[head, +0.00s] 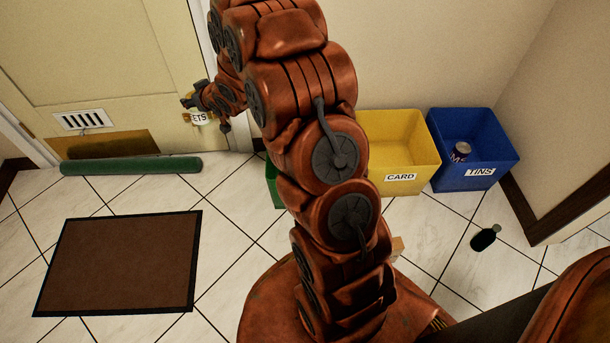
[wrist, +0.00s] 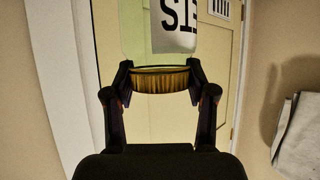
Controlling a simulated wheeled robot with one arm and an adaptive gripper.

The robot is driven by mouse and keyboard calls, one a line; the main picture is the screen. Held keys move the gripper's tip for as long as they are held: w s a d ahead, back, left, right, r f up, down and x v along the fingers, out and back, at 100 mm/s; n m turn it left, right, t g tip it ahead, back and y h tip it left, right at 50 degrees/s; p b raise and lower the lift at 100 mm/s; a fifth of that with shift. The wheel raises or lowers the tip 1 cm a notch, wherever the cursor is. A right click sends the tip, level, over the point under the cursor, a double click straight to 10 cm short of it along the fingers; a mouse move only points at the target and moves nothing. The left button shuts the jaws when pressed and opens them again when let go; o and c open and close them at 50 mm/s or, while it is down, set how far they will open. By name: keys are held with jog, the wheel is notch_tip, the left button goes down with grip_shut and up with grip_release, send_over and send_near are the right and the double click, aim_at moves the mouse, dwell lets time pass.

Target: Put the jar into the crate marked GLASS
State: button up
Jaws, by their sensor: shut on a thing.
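The jar (wrist: 178,22) is see-through with a white label and a ribbed gold lid. In the wrist view its lid sits between the two fingertips of my gripper (wrist: 160,80), which is shut on it. In the head view the jar (head: 199,118) hangs in front of the door, far left of the crates, its label ending in "ETS". A green crate (head: 272,187) stands on the floor mostly hidden behind my arm. No GLASS marking shows, so I cannot read that crate's label.
The yellow CARD crate (head: 400,187) and blue TINS crate (head: 475,183), with a can (head: 461,151) inside, stand by the wall. A dark bottle (head: 485,237) lies on the tiles. A green roll (head: 130,166) lies along the door; a brown mat (head: 120,262) lies nearer.

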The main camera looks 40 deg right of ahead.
jog(key=d+f+n+y+p, duration=0.1)
jog(key=d+f, duration=0.2)
jog(key=d, duration=0.3)
jog(key=d+f+n+y, duration=0.1)
jog(key=d+f, duration=0.3)
jog(key=d, duration=0.2)
jog(key=s+d+f+n+g+y+p, duration=0.1)
jog(key=s+d+f+n+y, duration=0.1)
jog(key=s+d+f, duration=0.8)
notch_tip(320, 180, down, 18)
jog(key=s+a+b, duration=0.1)
jog(key=b, duration=0.4)
jog(key=shift+a, duration=0.15)
jog(key=shift+f, duration=0.55)
jog(key=o, duration=1.3)
